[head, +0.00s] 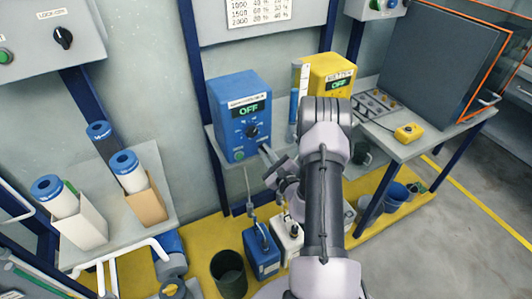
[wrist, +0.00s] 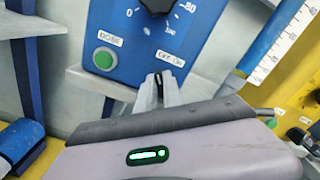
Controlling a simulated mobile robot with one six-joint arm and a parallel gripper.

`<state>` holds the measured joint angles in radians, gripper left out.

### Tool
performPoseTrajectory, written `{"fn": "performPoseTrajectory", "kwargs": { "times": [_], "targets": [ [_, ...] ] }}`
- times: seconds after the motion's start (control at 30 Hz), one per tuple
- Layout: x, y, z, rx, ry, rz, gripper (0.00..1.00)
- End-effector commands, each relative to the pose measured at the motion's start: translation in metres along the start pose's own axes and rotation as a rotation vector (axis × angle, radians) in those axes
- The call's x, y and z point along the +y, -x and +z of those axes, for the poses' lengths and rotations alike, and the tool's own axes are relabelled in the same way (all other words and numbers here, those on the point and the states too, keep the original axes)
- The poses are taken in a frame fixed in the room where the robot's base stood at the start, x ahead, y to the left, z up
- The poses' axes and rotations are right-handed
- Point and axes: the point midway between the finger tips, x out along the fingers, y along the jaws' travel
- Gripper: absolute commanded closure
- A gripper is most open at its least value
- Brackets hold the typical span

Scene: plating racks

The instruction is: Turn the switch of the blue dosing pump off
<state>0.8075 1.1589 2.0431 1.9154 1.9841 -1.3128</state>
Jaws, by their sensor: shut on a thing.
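The blue dosing pump (head: 230,87) stands on a shelf against the wall. Its green display (head: 250,111) reads OFF. Below that is a black dial (head: 252,131), which also shows at the top of the wrist view (wrist: 157,4). In the wrist view, a green button (wrist: 103,60) sits under a DOSE label, and an OFF/ON label (wrist: 172,57) is at the lower right of the pump face. My gripper (wrist: 159,85) is just below that label, its fingers shut on the small dark switch (wrist: 158,78). The fingers hide most of the switch, so its position is unclear.
A yellow pump (head: 325,71) stands to the right, with a clear graduated cylinder (head: 304,80) between the pumps. A blue canister (head: 262,257) and a white canister (head: 288,243) stand below.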

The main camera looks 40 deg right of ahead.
Motion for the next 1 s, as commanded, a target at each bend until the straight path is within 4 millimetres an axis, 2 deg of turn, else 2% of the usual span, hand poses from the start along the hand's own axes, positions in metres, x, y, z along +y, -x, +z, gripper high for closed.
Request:
{"fn": "performPoseTrajectory", "kwargs": {
  "times": [0.17, 0.2, 0.3, 0.67, 0.77, 0.87, 1.0],
  "targets": [
    [0.001, 0.000, 0.000, 0.001, 0.001, 0.001, 1.00],
    [0.001, 0.000, 0.000, 0.001, 0.001, 0.001, 0.83],
    [0.000, 0.000, 0.000, 0.001, 0.000, 0.001, 0.67],
    [-0.001, 0.005, -0.001, 0.002, 0.000, 0.000, 0.67],
    [-0.001, 0.021, 0.000, 0.004, -0.002, 0.001, 0.67],
    [-0.002, 0.049, 0.000, 0.006, -0.004, -0.001, 0.67],
    [-0.002, 0.095, 0.000, 0.008, -0.007, -0.004, 0.67]
  ]
}}
